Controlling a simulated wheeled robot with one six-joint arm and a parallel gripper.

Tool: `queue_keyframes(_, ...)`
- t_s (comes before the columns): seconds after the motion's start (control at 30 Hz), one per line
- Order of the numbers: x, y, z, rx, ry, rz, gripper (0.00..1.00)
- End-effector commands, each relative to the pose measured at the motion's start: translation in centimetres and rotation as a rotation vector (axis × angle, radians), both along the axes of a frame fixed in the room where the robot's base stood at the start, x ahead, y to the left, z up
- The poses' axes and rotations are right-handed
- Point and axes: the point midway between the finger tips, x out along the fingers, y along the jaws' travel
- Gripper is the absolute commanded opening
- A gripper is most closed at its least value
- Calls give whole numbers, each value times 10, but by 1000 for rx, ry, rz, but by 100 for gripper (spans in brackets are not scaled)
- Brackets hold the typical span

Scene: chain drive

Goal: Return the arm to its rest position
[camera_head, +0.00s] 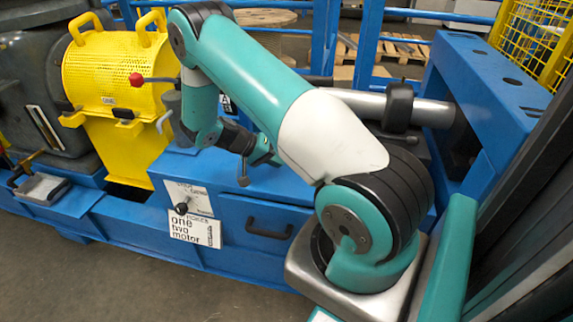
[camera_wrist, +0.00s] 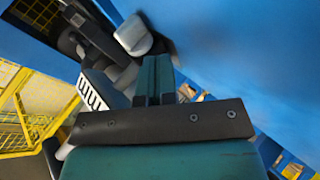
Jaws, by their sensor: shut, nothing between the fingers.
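My arm, teal, white and black, rises from its mount at the lower right of the head view, bends at an elbow at the top and comes down over the blue machine frame (camera_head: 255,212). My gripper (camera_head: 262,155) is at its end, small and partly hidden behind the arm. In the wrist view my gripper's teal fingers (camera_wrist: 153,78) stand together beyond a dark bracket, shut with nothing held. A blurred grey and black part (camera_wrist: 135,36) shows beyond the fingertips; I cannot tell whether they touch anything.
A yellow perforated guard (camera_head: 108,72) and a red-knobbed lever (camera_head: 137,79) are left of my forearm. A metal shaft (camera_head: 432,112) runs behind my upper arm to a blue stand (camera_head: 490,70). A black handle (camera_head: 268,229) sits on the frame's front. Grey floor (camera_head: 70,285) is clear at lower left.

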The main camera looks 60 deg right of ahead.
Motion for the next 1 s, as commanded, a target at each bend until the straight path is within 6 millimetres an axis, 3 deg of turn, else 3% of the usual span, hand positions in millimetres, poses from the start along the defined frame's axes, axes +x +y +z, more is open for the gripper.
queue_keyframes(0.1,22,22,17,-1,-4,14,0)
queue_keyframes(0.3,43,45,36,-2,-2,16,0)
queue_keyframes(0.77,50,52,48,12,-4,22,0)
queue_keyframes(0.87,56,64,67,77,-22,78,0)
queue_keyframes(1.0,67,108,121,283,-69,276,0)
